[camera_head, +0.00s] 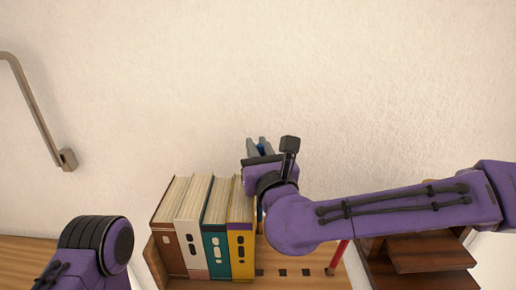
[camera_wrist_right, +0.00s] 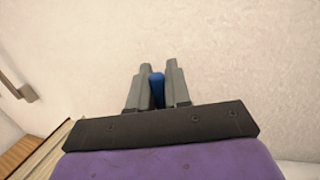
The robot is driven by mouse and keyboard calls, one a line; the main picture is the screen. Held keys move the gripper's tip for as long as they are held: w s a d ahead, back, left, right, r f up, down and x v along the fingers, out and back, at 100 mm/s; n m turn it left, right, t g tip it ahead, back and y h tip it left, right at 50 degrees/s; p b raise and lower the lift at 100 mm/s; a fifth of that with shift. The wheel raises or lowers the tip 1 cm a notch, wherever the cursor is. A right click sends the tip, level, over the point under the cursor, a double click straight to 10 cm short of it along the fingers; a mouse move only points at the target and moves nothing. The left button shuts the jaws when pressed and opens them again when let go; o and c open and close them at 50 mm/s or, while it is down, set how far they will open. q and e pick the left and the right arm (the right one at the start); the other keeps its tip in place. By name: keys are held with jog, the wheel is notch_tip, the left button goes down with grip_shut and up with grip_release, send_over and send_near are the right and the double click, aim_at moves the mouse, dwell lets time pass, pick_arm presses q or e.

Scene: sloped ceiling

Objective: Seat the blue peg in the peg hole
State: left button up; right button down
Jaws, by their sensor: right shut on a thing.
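My right gripper (camera_head: 259,142) is shut on the blue peg (camera_head: 261,148), raised in front of the wall, above and behind the books. The right wrist view shows the blue peg (camera_wrist_right: 157,92) between the two grey fingers of the right gripper (camera_wrist_right: 160,75). Its lower part is hidden by the gripper. A wooden board (camera_head: 300,283) lies right of the books, with a row of dark square holes (camera_head: 283,272) in it. A red peg (camera_head: 338,257) stands tilted at the right end of that row. My left arm shows at the lower left, but its gripper does not.
Several upright books (camera_head: 205,230) stand just left of the holes. A dark wooden stepped piece (camera_head: 425,257) is at the lower right. A metal handle or rail (camera_head: 38,110) is on the wall at the left. The wall area around the raised gripper is clear.

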jog(key=shift+f+b, duration=0.5)
jog(key=shift+f, duration=0.1)
jog(key=c, duration=1)
grip_release()
jog(key=b+v, duration=0.3)
jog(key=v, duration=0.7)
jog(key=shift+s+d, duration=0.1)
jog(key=shift+s, duration=0.15)
